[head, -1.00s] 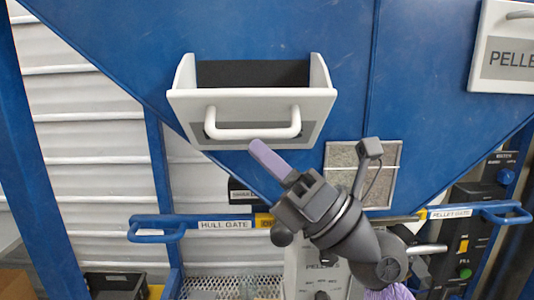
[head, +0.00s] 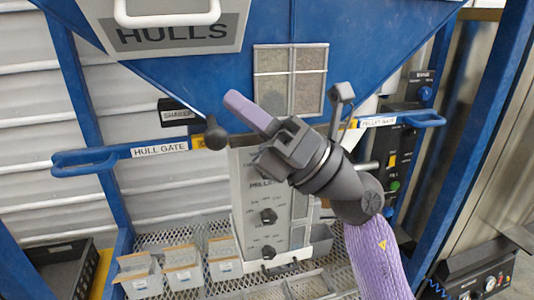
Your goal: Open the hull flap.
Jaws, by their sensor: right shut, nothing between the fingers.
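The hull flap (head: 178,36) is a white panel with a grey HULLS label at the top left of the head view. Its white bar handle (head: 167,17) is partly cut off by the top edge. The flap's upper edge is out of view, so I cannot tell how far it stands open. My right gripper (head: 237,103) is shut and empty, its lavender fingers pointing up and left. It is below and right of the flap in the picture, apart from the handle. My left gripper is not in view.
The blue HULL GATE bar (head: 85,162) and a dark round knob (head: 215,136) lie left of my right gripper. A grey window (head: 290,62) is above it. A control panel (head: 268,190) and several small bins (head: 184,267) on a mesh shelf are below.

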